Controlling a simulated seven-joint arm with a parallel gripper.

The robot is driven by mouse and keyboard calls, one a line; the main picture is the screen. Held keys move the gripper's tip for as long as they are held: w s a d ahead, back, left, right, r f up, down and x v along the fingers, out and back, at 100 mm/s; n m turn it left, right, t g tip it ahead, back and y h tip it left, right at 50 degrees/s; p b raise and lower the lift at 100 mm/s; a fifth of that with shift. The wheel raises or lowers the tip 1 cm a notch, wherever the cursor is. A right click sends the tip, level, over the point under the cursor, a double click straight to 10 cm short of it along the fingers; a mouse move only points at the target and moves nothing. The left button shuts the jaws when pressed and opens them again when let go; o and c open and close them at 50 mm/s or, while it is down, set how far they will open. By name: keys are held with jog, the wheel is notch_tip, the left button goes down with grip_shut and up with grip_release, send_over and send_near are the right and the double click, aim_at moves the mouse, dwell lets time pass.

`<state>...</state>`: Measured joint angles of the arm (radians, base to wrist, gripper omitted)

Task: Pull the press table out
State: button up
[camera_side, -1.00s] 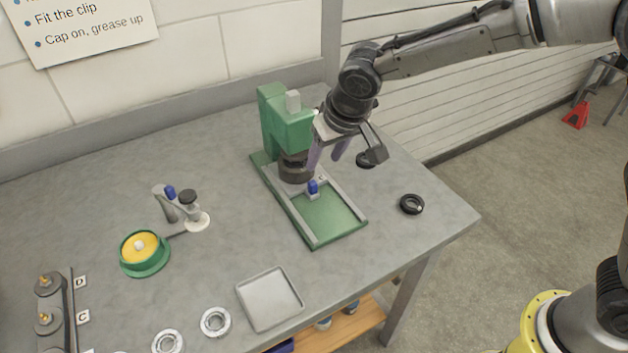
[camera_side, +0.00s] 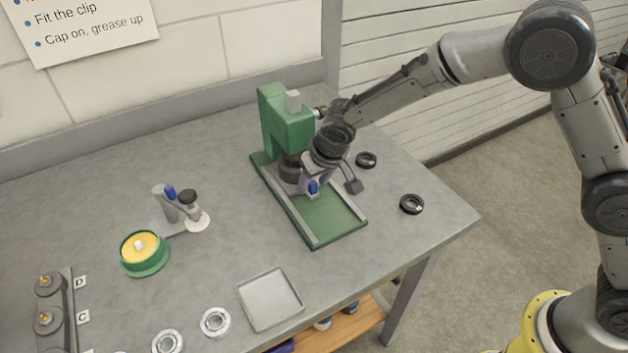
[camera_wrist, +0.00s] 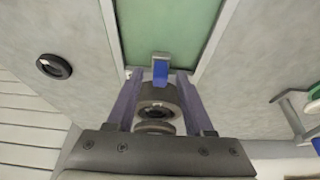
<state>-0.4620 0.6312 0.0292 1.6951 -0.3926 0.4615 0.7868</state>
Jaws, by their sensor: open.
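The green press (camera_side: 286,125) stands at the back of the bench, over a green base (camera_side: 335,222) with two grey rails. The press table sits between the rails under the ram, mostly hidden by my gripper. A blue-tipped handle (camera_side: 313,188) stands at its front; it also shows in the wrist view (camera_wrist: 160,70). A dark round part (camera_wrist: 157,100) shows behind the handle, between my fingers. My gripper (camera_wrist: 160,76) is open, its purple fingers pointing down either side of the handle, near its height. I cannot tell whether they touch it.
The front of the rails is clear. A black ring (camera_side: 411,204) lies to the right, another (camera_side: 366,160) behind it. A grey tray (camera_side: 269,299) lies in front; a green pot with yellow contents (camera_side: 144,252) and a small stand (camera_side: 178,208) are to the left.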

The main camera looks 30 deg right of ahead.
grip_shut()
dwell(1.3)
